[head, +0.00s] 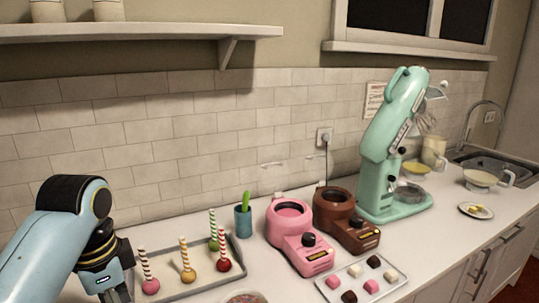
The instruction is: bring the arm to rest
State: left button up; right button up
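My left arm, pale blue with black joints, comes in from the left. Its wrist points down at the lower left, beside the left end of a grey tray (178,296). Only the top of my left gripper (118,294) shows at the bottom edge. Its fingertips are cut off, so I cannot see whether it is open or holds anything. My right arm and gripper are out of view. On the tray stand several cake pops with striped sticks: a pink one (151,286), a yellow one (189,276), a red one (223,264) and a green one (213,244).
Right of the tray are a teal cup (243,222), a pink melting pot (300,243), a brown melting pot (345,222) and a tray of coated cubes (332,294). A bowl of sprinkles (243,297) is at the front edge. A mint stand mixer (395,150) stands farther right.

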pick_arm(q)
jog(key=s+a+r+n+t, duration=0.1)
jog(key=s+n, duration=0.4)
jog(key=s, duration=0.5)
jog(key=s+a+r+n+t, duration=0.15)
jog(key=s+n, duration=0.25)
jog(key=s, duration=0.6)
notch_tip(320, 180, down, 38)
jog(key=s+a+b, duration=0.2)
jog(key=b, duration=1.1)
jog(key=s+f+g+b, duration=0.1)
jog(key=s+f+b, duration=0.4)
jog(key=s+f, duration=0.4)
jog(key=s+a+f+g+b, duration=0.1)
jog(key=s+f+b, duration=0.4)
jog(key=s+f, duration=0.5)
notch_tip(320, 180, down, 8)
jog(key=shift+s+f+n+y, duration=0.15)
jog(key=shift+f+n+y, duration=0.15)
jog(key=shift+n, duration=0.1)
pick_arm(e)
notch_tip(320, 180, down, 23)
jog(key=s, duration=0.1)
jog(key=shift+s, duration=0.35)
pick_arm(q)
jog(key=shift+g, duration=0.25)
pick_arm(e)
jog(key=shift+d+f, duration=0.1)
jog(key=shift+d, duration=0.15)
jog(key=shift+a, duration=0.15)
